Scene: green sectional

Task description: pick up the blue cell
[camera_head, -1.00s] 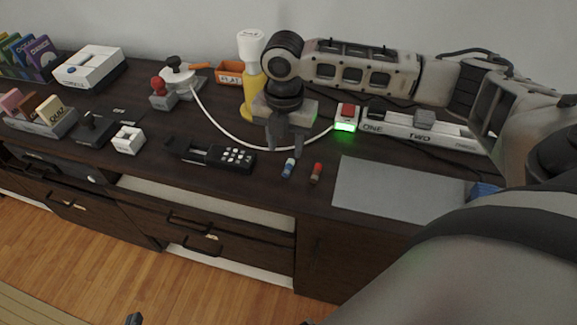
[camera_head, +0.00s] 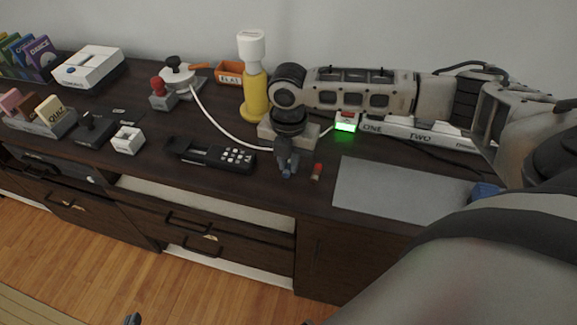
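The blue cell (camera_head: 286,175) lies on the dark desk top, mostly hidden by my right gripper (camera_head: 286,170). That gripper points down with its fingertips at the cell. The fingers overlap in this view, so I cannot tell whether they are closed on it. A red cell (camera_head: 316,172) lies just to the right, apart from the gripper. Only a small dark tip, which seems to be my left gripper (camera_head: 132,319), shows at the bottom edge. Its opening cannot be seen.
A black keypad device (camera_head: 215,155) lies left of the gripper, and a grey mat (camera_head: 390,190) right of the red cell. The desk's front edge is close.

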